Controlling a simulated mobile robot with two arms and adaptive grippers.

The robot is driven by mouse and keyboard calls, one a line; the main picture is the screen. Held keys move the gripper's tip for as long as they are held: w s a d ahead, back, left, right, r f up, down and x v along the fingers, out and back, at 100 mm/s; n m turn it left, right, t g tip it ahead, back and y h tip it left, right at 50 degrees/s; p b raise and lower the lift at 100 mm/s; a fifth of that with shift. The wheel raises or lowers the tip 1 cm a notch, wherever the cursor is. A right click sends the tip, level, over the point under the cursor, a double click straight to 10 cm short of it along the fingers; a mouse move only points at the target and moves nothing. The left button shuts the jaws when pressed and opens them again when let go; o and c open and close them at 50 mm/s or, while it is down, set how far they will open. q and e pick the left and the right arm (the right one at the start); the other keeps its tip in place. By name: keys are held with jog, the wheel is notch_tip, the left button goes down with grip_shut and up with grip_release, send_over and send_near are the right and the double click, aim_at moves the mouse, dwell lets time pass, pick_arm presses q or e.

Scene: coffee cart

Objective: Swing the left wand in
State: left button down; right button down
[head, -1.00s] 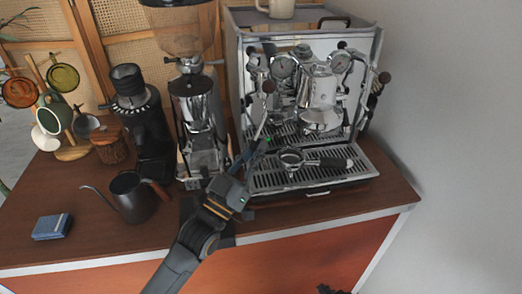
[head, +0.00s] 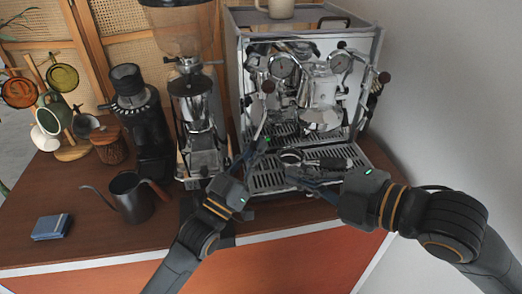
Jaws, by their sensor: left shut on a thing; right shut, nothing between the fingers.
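The espresso machine (head: 345,50) stands at the back right of the counter. Its left wand (head: 263,122) is a thin metal tube hanging down at the machine's left front, below a dark round knob (head: 269,87). My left gripper (head: 262,143) reaches up from the front and is shut on the wand's lower part; its fingers partly hide the wand's tip. My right gripper (head: 292,177) comes in from the right, shut and empty, over the front of the drip tray (head: 268,181). It is in front of the portafilter (head: 291,157) and near its dark handle, with no clear contact visible.
A tall grinder (head: 198,115) stands just left of the machine, with a smaller black grinder (head: 150,125) beyond. A cup (head: 282,8) is on top of the machine.

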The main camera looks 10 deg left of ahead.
pick_arm(q)
jog(key=shift+f, duration=0.35)
pick_arm(e)
jog(key=w+a+f, duration=0.3)
jog(key=w+a, duration=0.5)
jog(key=w, duration=0.1)
jog(key=shift+w+n, duration=0.15)
jog(key=shift+n, duration=0.25)
jog(key=shift+f, duration=0.1)
